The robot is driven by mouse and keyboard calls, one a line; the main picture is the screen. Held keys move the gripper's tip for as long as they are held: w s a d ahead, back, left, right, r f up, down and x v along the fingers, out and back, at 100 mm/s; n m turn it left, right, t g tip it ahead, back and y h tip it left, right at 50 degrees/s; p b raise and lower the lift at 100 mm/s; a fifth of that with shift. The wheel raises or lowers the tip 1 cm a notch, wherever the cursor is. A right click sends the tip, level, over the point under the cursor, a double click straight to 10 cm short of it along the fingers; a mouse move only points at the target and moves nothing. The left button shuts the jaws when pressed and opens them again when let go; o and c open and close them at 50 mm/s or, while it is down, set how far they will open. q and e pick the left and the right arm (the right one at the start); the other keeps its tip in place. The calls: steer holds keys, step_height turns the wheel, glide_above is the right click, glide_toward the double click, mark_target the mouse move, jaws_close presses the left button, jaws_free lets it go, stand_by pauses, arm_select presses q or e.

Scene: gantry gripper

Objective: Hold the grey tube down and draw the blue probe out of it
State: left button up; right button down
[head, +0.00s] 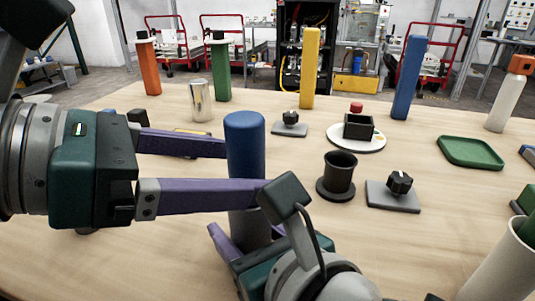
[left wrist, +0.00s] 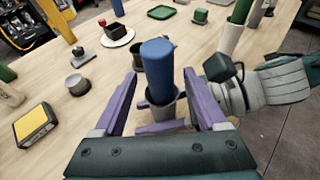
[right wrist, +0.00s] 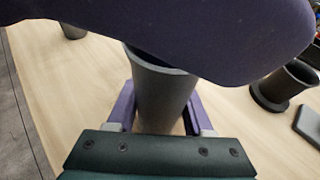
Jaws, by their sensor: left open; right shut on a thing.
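The blue probe (head: 246,140) stands upright in the grey tube (head: 250,232), its upper part showing above the rim. Both also show in the left wrist view, the probe (left wrist: 158,62) and the tube (left wrist: 158,112). My left gripper (head: 246,169) is open, with one purple finger on each side of the probe, above the tube; gaps show beside the probe in the left wrist view. My right gripper (right wrist: 162,108) is shut on the tube, low on its body. In the right wrist view a left finger covers the probe and part of the tube's rim (right wrist: 160,62).
A black cup (head: 340,174) on a round base and a grey plate with a black knob (head: 393,195) stand to the right. Behind are a metal cylinder (head: 201,100), a yellow post (head: 309,70) and a blue post (head: 408,80). A green tray (head: 470,152) lies further right.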

arm_select(q)
steer(key=shift+x, duration=2.15)
steer(key=shift+c, duration=0.2)
jaws_close()
steer(key=shift+r, duration=1.6)
arm_select(e)
steer(key=shift+f, duration=0.1)
arm_select(q)
steer(key=shift+r, duration=1.5)
